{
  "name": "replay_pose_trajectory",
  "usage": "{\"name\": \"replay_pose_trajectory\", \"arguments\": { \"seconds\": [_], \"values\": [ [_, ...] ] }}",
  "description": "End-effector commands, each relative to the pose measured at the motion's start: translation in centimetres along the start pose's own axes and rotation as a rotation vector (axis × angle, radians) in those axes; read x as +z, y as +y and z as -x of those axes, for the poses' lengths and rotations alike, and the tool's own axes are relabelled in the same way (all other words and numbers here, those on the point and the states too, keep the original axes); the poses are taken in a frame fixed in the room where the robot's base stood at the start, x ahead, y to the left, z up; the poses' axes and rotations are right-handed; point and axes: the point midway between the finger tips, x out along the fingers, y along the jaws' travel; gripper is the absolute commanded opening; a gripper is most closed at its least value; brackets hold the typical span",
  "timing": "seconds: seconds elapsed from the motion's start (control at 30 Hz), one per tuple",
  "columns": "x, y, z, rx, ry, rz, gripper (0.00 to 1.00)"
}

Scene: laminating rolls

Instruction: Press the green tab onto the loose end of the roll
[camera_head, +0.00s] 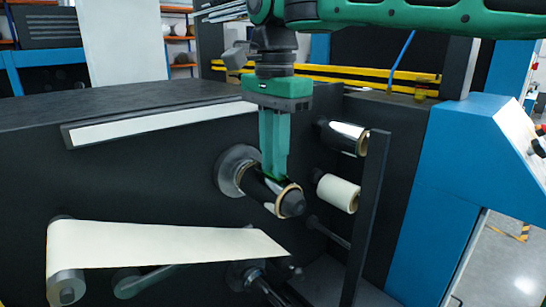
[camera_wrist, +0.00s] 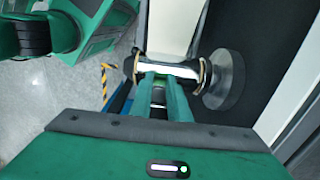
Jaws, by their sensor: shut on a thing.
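The roll (camera_head: 255,186) is black and glossy with a tan core edge, and sits on a spindle on the dark machine face. In the wrist view the roll (camera_wrist: 190,70) lies across the fingertips and shows a bright white band. My gripper (camera_head: 275,174) points down, its green fingers close together at the roll's upper side; it also shows in the wrist view (camera_wrist: 161,76). A small bright green patch, the green tab (camera_wrist: 159,80), shows between the fingertips, against or very near the roll. The fingers hide most of the tab. The roll's loose end cannot be made out.
A cream web (camera_head: 160,244) runs from a roller at lower left. Two smaller rolls, one dark (camera_head: 342,138) and one cream (camera_head: 338,192), sit to the right behind an upright dark bar (camera_head: 366,220). A blue cabinet (camera_head: 440,150) stands at the right.

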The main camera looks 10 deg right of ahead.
Motion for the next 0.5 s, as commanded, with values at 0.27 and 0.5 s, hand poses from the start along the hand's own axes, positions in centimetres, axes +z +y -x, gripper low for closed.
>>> {"name": "replay_pose_trajectory", "arguments": {
  "seconds": [0.27,0.5],
  "values": [
    [-0.03,-0.01,-0.26,-0.001,0.0,-0.001,0.0],
    [-0.03,-0.02,-0.5,-0.001,0.001,-0.001,0.0]
  ]
}}
